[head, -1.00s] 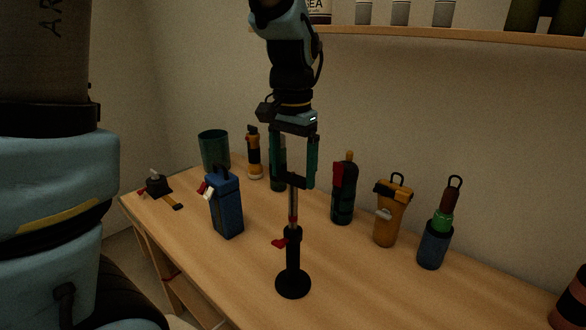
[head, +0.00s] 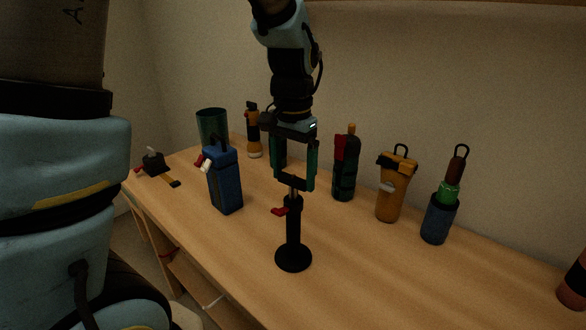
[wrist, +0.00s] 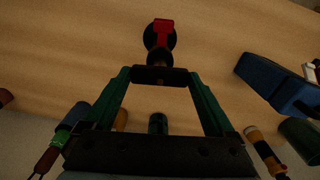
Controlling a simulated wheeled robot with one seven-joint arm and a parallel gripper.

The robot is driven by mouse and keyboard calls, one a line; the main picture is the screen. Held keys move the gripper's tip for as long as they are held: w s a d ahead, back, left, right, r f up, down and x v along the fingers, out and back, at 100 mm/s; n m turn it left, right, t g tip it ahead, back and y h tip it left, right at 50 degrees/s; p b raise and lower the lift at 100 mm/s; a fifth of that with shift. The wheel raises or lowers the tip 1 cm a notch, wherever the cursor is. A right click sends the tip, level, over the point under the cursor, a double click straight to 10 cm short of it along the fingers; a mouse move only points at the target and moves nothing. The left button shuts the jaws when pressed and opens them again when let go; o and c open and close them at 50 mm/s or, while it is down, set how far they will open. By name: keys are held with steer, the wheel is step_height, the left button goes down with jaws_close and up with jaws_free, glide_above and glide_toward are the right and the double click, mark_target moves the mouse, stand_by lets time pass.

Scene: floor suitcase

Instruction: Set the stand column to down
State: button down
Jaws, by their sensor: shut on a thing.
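The stand (head: 293,236) is a black post on a round base, upright on the table, with a red lever (head: 279,211) on its left side. Only a short piece of its thin metal column (head: 294,193) shows above the post. My gripper (head: 294,186) points down over the stand, shut on the top of the stand column. In the wrist view the gripper (wrist: 160,76) has its fingertips together in front of the stand, whose red lever (wrist: 162,32) shows beyond them. The column's top is hidden by the fingers.
A blue box-shaped container (head: 226,181) stands close on the left. A dark green bottle (head: 345,172), an orange container (head: 392,189) and a blue-based bottle (head: 439,215) stand to the right. A green cup (head: 212,128) is behind. The table front is clear.

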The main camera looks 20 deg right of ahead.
steer(key=shift+a+f, duration=0.1)
steer(key=shift+f, duration=0.15)
jaws_free()
step_height(320, 180, up, 11)
steer(key=b, duration=0.1)
stand_by(0.5)
steer(key=a+f+n, duration=0.5)
steer(key=a+f, duration=0.2)
steer(key=a, duration=0.5)
steer(key=w+a+f+n+t, duration=0.1)
steer(key=a+f+n, duration=0.3)
steer(key=a, duration=0.9)
step_height(320, 180, down, 4)
steer(key=shift+w+r+n+t, duration=0.1)
steer(key=shift+w+n+t, duration=0.1)
steer(key=shift+n+t, duration=0.15)
